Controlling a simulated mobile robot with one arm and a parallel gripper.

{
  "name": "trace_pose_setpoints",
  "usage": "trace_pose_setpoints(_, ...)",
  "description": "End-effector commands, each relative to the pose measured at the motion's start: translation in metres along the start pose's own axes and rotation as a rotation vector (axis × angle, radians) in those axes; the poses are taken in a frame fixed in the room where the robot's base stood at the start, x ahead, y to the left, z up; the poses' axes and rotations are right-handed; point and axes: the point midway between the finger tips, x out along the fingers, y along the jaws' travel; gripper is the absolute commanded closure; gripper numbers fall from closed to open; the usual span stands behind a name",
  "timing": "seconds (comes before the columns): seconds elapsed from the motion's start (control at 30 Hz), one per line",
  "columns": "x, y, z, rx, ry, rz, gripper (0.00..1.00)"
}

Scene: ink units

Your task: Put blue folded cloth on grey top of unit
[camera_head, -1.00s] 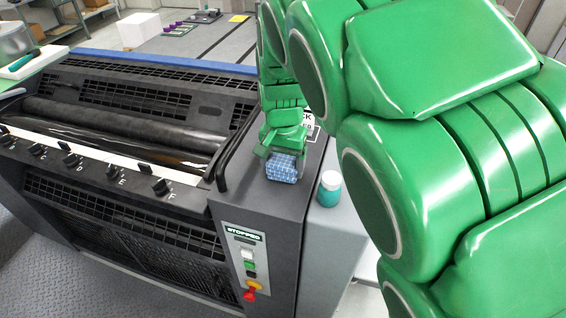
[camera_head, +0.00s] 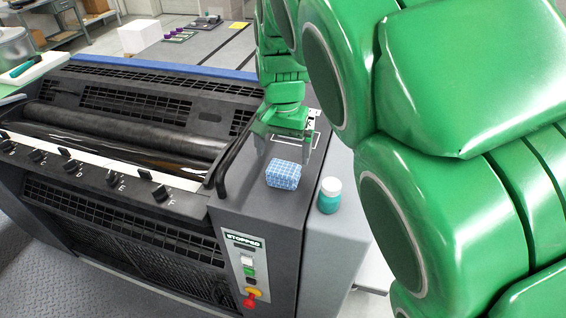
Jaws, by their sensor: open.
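The blue folded cloth (camera_head: 283,174), with a pale checked pattern, lies on the dark grey top of the unit (camera_head: 250,204), between the black handle and the unit's right edge. My gripper (camera_head: 283,150) is open, just behind and above the cloth in the picture. The fingers look clear of the cloth, and nothing shows between them. The green arm comes down from the top and fills the right side of the view.
A teal jar with a white lid (camera_head: 330,195) stands right of the cloth on a lighter grey surface. A black handle (camera_head: 236,150) rises to the left. The control panel (camera_head: 247,268) reads STOPPED. Rollers (camera_head: 120,130) lie further left.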

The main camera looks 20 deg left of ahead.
Motion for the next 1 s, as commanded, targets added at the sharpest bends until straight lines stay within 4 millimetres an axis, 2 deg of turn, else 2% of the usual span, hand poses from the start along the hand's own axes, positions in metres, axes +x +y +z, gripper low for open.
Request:
trace_pose_setpoints(0.13,-0.027,-0.001,-0.001,-0.001,0.003,-0.002,0.00)
trace_pose_setpoints(0.33,-0.046,0.000,0.000,0.000,-0.002,0.001,0.00)
trace_pose_setpoints(0.5,-0.052,0.000,0.000,0.000,-0.001,0.001,0.00)
trace_pose_setpoints(0.9,-0.053,0.000,0.000,0.000,-0.002,0.001,0.00)
trace_pose_setpoints(1.0,-0.055,0.005,-0.001,0.002,0.001,-0.004,0.00)
